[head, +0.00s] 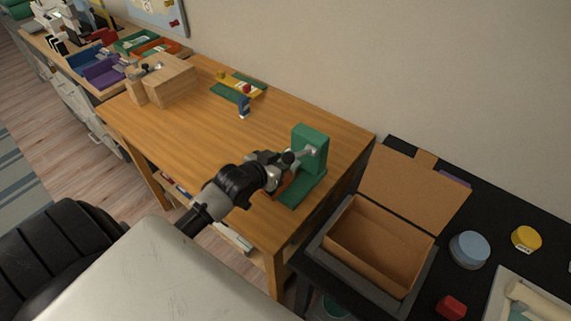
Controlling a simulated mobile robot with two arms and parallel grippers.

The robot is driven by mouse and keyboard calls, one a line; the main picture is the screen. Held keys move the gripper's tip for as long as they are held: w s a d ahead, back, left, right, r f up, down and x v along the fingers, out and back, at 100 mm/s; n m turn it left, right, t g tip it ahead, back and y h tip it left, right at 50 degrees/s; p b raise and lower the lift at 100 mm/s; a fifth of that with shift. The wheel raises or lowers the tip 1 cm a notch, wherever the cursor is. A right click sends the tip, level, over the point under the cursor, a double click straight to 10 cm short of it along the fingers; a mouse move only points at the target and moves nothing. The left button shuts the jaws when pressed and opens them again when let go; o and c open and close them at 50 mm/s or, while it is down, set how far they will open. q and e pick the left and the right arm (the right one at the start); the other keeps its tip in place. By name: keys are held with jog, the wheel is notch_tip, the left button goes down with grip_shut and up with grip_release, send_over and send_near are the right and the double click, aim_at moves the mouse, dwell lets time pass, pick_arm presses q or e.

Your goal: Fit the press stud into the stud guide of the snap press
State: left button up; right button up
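The green snap press (311,141) stands on the front right part of the wooden table, an upright block on a flat green base. My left gripper (303,154) reaches to the press from the lower left, its fingers in front of the upright block. Whether the fingers touch the press, and whether they are open or shut, is too small to tell. I cannot make out the press stud or the stud guide; the gripper and wrist cover part of the press. My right gripper is not in view.
The wooden table (185,145) has clear room left of the press. A small blue item (243,108), a green and yellow tray (240,88) and a wooden box (172,82) stand farther back. An open cardboard box (377,247) is on the dark table at right.

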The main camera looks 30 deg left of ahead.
pick_arm(q)
jog(key=shift+w+d, duration=0.1)
jog(key=shift+w, duration=1.05)
jog(key=shift+w+f, duration=0.1)
jog(key=shift+f, duration=1.7)
jog(key=o, duration=0.9)
jog(key=shift+f, duration=0.1)
jog(key=shift+r, duration=0.2)
jog(key=v, duration=1.2)
jog(key=shift+f, duration=0.15)
